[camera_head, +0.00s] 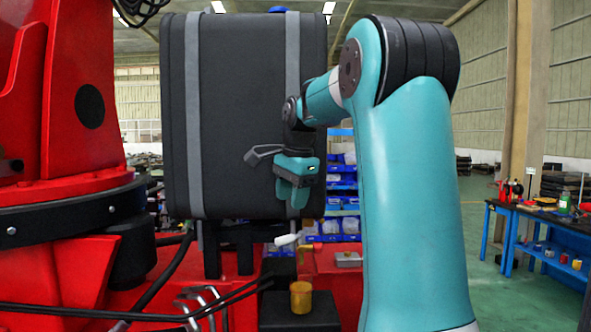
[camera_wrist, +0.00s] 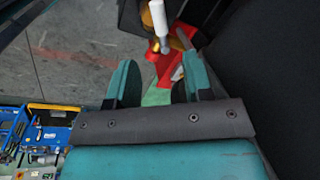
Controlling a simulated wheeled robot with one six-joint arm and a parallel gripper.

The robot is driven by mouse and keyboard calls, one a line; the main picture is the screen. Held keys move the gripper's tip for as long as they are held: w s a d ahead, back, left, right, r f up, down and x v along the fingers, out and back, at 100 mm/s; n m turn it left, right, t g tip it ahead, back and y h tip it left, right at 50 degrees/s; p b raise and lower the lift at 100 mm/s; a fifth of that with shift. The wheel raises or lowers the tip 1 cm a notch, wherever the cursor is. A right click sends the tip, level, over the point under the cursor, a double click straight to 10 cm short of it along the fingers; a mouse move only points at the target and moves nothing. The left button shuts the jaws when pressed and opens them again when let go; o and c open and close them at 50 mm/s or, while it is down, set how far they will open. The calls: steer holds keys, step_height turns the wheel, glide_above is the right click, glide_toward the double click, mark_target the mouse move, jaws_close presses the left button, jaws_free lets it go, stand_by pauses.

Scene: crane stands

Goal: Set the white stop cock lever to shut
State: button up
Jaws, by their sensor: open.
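The white stop cock lever (camera_head: 287,240) shows in the head view below the big black tank, slanting slightly. In the wrist view the white lever (camera_wrist: 157,18) is at the top centre, beyond the fingertips, with its far end near a dark and brass-coloured part. My gripper (camera_head: 293,195) hangs above the lever in the head view, in front of the tank, and does not touch it. In the wrist view my gripper (camera_wrist: 160,80) has its two teal fingers apart with nothing between them. The valve body under the lever is hard to make out.
The black tank (camera_head: 240,120) with grey straps stands close behind my gripper. Red crane parts (camera_head: 70,120) fill the left. A brass cylinder (camera_head: 301,298) stands on a dark block below the lever. Blue bins (camera_head: 342,185) are behind; a blue workbench (camera_head: 545,225) is far right.

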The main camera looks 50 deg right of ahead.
step_height(320, 180, up, 8)
steer(key=s+p, duration=0.1)
steer(key=p, duration=0.1)
steer(key=shift+s+a+f, duration=0.15)
steer(key=shift+s+f, duration=0.05)
steer(key=shift+s, duration=0.05)
